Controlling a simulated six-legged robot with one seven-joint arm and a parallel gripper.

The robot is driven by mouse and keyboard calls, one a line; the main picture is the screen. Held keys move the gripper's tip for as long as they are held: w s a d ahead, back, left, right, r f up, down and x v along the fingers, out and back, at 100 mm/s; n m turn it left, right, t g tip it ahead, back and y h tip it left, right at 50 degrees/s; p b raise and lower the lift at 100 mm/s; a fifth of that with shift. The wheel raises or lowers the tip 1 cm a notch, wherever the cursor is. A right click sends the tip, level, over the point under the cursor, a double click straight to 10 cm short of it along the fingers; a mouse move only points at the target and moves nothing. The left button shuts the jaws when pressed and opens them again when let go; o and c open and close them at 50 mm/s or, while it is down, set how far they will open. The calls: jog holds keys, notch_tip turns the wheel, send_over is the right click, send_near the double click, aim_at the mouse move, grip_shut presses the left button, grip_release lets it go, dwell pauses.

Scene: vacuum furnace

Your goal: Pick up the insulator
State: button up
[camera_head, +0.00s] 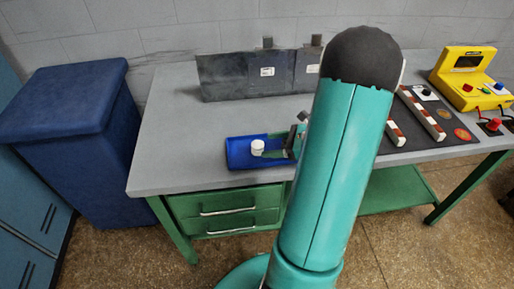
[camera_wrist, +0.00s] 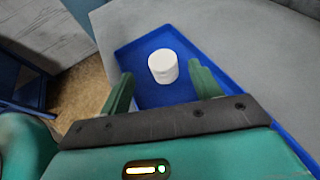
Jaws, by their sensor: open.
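The insulator is a small white cylinder (camera_head: 257,147) in a blue tray (camera_head: 238,158) on the grey table. In the wrist view the insulator (camera_wrist: 163,66) stands upright near the tray's left side, and the tray's rim (camera_wrist: 131,42) shows around it. My gripper (camera_wrist: 160,84) is open, its two green fingers pointing toward the insulator. The insulator appears just beyond and between the fingertips, not clamped. In the head view my gripper (camera_head: 272,153) is low at the tray, just right of the insulator, and my teal arm hides part of the tray's right side.
The grey table (camera_head: 170,130) is clear left of the tray. Dark metal panels (camera_head: 235,77) stand behind it. A blue bin (camera_head: 75,130) is at the left. At the right are striped bars (camera_head: 422,115) on a dark mat and a yellow control box (camera_head: 468,78).

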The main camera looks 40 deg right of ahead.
aim_at(258, 144)
jog(key=x, duration=0.5)
jog(key=shift+w, duration=0.35)
jog(key=c, duration=1.1)
